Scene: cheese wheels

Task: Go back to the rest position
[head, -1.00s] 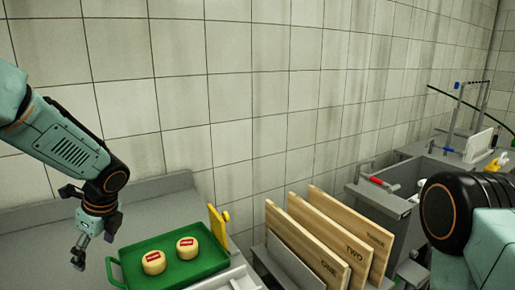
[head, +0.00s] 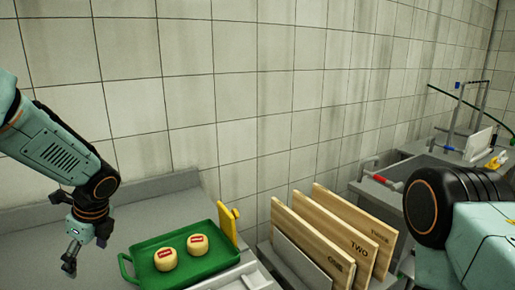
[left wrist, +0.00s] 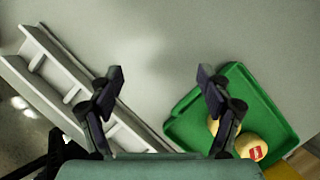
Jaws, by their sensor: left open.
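My left gripper (head: 72,258) hangs open and empty above the grey counter, left of the green tray, in the head view. In the left wrist view my left gripper (left wrist: 160,85) has its two fingers spread with bare counter between them. The green tray (head: 152,246) holds two small cheese wheels with red labels, a left one (head: 165,259) and a right one (head: 198,245). The tray also shows in the left wrist view (left wrist: 240,85), right of the fingers. My right arm enters at the right of the head view; its gripper is out of view.
Numbered wooden boards (head: 318,240) stand upright in a rack right of the tray. A yellow object (head: 229,222) stands at the tray's far right corner. A grey sink unit (head: 385,185) is farther right. A tiled wall (head: 240,90) closes off the back.

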